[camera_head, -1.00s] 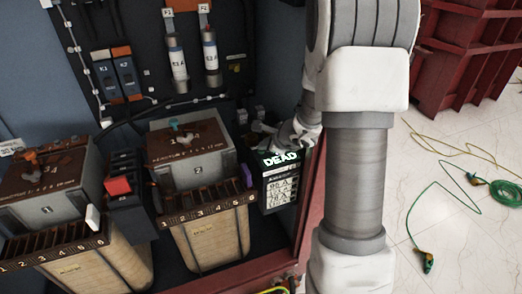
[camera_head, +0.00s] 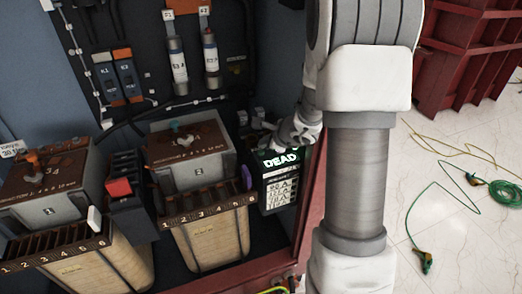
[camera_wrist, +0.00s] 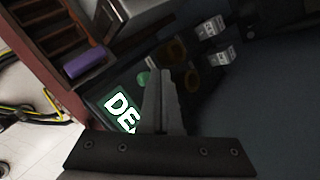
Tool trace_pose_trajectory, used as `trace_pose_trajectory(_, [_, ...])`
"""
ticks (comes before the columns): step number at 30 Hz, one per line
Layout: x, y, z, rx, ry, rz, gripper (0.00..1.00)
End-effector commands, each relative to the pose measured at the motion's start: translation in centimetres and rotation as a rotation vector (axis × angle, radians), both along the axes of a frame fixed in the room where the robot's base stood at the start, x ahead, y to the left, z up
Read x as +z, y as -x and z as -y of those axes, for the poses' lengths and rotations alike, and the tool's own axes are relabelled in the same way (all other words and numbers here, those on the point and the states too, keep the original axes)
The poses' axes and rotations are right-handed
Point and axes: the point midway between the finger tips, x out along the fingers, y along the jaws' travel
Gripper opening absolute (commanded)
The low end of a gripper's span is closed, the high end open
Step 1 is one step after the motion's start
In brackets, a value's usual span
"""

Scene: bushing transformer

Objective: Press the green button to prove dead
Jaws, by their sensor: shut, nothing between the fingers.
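The black tester unit (camera_head: 276,195) stands at the right side of the open cabinet. Its lit display (camera_head: 281,162) reads "DEAD" in light letters on green; in the wrist view the same display (camera_wrist: 123,113) is partly covered by my fingers. The green button (camera_wrist: 143,78) shows in the wrist view on top of the unit, just left of my fingertips. My gripper (camera_wrist: 160,76) is shut and empty, its tips beside the button. I cannot tell whether they touch it. In the head view my gripper (camera_head: 268,142) is over the unit's top, and the button is hidden.
Two transformers (camera_head: 191,155) (camera_head: 45,188) with numbered terminal strips stand left of the unit. A red switch (camera_head: 119,187) sits between them. Fuses (camera_head: 211,65) hang on the back panel. A purple part (camera_head: 247,178) is close beside the unit. Green cables (camera_head: 437,205) lie on the floor.

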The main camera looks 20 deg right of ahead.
Motion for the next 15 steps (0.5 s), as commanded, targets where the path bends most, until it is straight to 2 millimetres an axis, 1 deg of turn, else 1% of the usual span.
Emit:
trace_pose_trajectory(5, [0.4,0.0,0.0,-0.001,0.000,0.001,0.00])
trace_pose_trajectory(15, [3.7,0.0,0.0,0.000,0.000,0.001,0.00])
